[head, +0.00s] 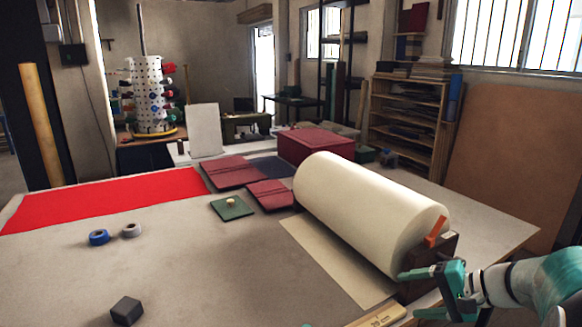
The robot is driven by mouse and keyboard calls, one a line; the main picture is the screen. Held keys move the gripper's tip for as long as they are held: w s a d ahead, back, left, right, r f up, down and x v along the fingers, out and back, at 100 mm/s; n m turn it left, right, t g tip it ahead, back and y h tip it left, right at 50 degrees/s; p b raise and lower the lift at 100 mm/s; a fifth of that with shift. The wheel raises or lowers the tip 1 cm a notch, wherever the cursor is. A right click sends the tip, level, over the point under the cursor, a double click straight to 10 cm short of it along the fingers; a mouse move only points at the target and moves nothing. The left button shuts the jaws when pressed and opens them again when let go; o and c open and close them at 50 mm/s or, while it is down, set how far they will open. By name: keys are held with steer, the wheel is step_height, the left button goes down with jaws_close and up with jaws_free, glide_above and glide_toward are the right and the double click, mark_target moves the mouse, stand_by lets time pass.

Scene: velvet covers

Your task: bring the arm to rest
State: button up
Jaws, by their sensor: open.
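My gripper (428,291) is at the lower right of the head view, at the end of my white and teal arm. Its teal fingers are apart, with nothing seen held between them. It is near the right end of a large cream roll (365,205) and its dark wooden end block. An orange piece (436,232) sits at that end of the roll, just above the gripper. Whether the gripper touches the block or the roll, I cannot tell.
The grey table (200,265) bears a red cloth (105,200), dark red covers (232,172), a green square (232,208), a red box (312,146), tape rolls (99,237), a dark block (127,311) and a wooden ruler (378,316). The table's front middle is clear.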

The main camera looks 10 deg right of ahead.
steer(key=s+a+r+n+g+h, duration=0.1)
steer(key=s+a+n+h, duration=0.3)
steer(key=s+a, duration=0.3)
steer(key=s+a+r+n+g+h, duration=0.1)
steer(key=s+a+n+h, duration=0.3)
steer(key=s+a, duration=0.3)
steer(key=a+n, duration=0.1)
steer(key=a, duration=0.4)
steer(key=shift+r+n, duration=0.2)
steer(key=shift+n, duration=0.1)
